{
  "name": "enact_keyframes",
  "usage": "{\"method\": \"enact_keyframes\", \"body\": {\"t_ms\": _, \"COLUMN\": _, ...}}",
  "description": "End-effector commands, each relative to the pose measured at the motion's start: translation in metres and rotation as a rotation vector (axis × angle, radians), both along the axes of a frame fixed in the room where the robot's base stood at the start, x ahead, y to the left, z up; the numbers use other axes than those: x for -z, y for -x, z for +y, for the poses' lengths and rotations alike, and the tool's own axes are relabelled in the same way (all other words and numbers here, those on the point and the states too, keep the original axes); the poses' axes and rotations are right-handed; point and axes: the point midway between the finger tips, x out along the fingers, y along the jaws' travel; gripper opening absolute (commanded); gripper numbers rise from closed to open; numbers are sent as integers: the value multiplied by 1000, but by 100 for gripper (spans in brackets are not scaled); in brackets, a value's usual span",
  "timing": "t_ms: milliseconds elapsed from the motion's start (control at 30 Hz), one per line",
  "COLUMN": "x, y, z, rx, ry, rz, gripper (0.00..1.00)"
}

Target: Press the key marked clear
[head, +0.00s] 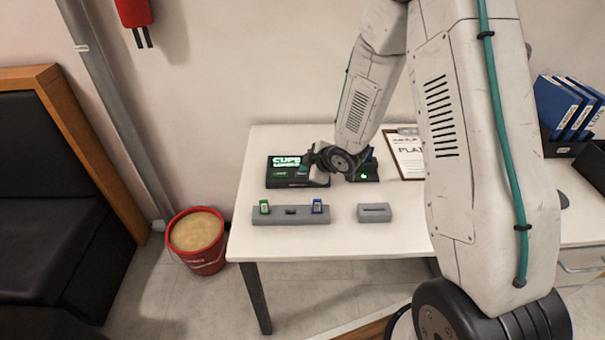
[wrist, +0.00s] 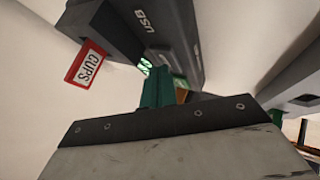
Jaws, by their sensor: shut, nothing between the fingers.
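The dark console (head: 283,181) stands at the back left of the white table. Its lit green screen (head: 287,161) shows "CUPS" and a second, hard-to-read word. Small lit keys sit below the screen, but I cannot read one marked clear. My gripper (head: 312,160) is at the console's right side and hides part of it. In the wrist view its teal fingers (wrist: 157,88) are shut and empty, pointing at the dark housing marked USB (wrist: 165,35). Contact with a key cannot be told.
A dark unit with a green light (head: 365,173) stands right of my gripper. In front are a grey rack (head: 290,218) with green and blue tags and a small grey block (head: 375,213). A clipboard (head: 407,155) lies at the back right. The table's front strip is clear.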

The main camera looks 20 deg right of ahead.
Motion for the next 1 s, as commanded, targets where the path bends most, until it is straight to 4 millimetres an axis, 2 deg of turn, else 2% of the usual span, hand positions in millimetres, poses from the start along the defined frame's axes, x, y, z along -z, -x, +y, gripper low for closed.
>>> {"method": "enact_keyframes", "body": {"t_ms": 567, "x": 3, "y": 0, "z": 0, "rx": 0, "ry": 0, "rz": 0, "gripper": 0}}
{"method": "enact_keyframes", "body": {"t_ms": 1000, "x": -13, "y": 0, "z": 0, "rx": 1, "ry": 0, "rz": -1, "gripper": 0}}
